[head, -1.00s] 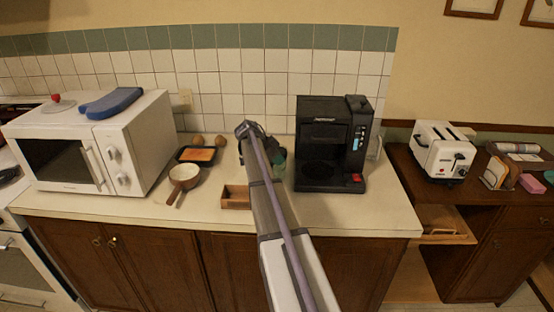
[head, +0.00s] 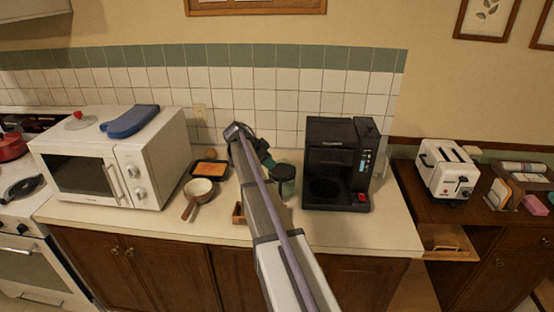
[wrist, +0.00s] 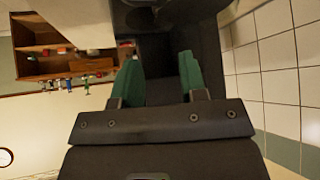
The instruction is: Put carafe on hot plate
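My gripper's green fingers (wrist: 160,82) are apart in the wrist view, with a dark upright surface behind the gap. I see nothing clearly held between them. A dark rounded shape fills the top of that view; I cannot tell whether it is the carafe or the coffee maker.
A white microwave (head: 110,160) stands left on the counter (head: 140,225). A pan (head: 200,188), a dark tray (head: 222,169) and a wooden box (head: 238,214) lie nearer my arm. A toaster (head: 446,170) stands on the lower cabinet right. The counter's front right is clear.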

